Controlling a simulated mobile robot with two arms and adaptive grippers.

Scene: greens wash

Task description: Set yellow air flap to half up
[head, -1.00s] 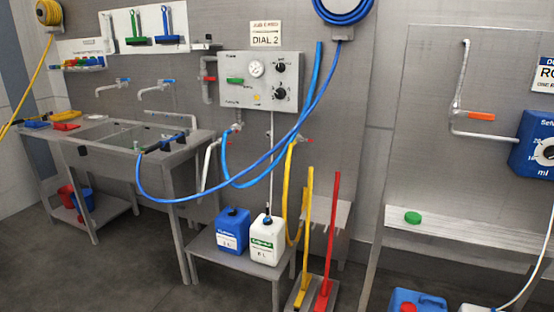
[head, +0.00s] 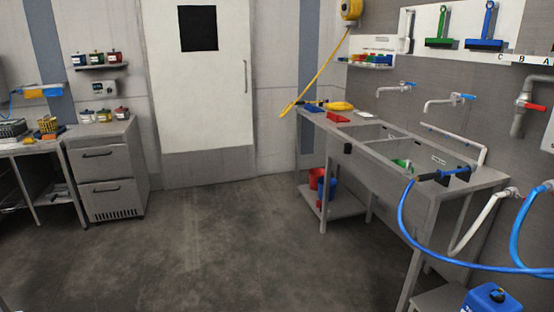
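No part that I can surely tell as the yellow air flap shows in the head view. A yellow-orange piece (head: 43,93) with a blue line beside it is on the wall at the far left; it is too small to tell whether it is a flap or how it is set. A yellow hose reel (head: 351,10) hangs at the top, with its yellow hose running down to the left. Neither of my grippers is in view.
A steel sink bench (head: 470,182) stands at the right, with a blue hose (head: 402,215) hanging off it. A drawer cabinet (head: 108,170) and a side table (head: 22,148) stand at the left. A white door (head: 200,100) is at the back. The floor (head: 220,240) between is clear.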

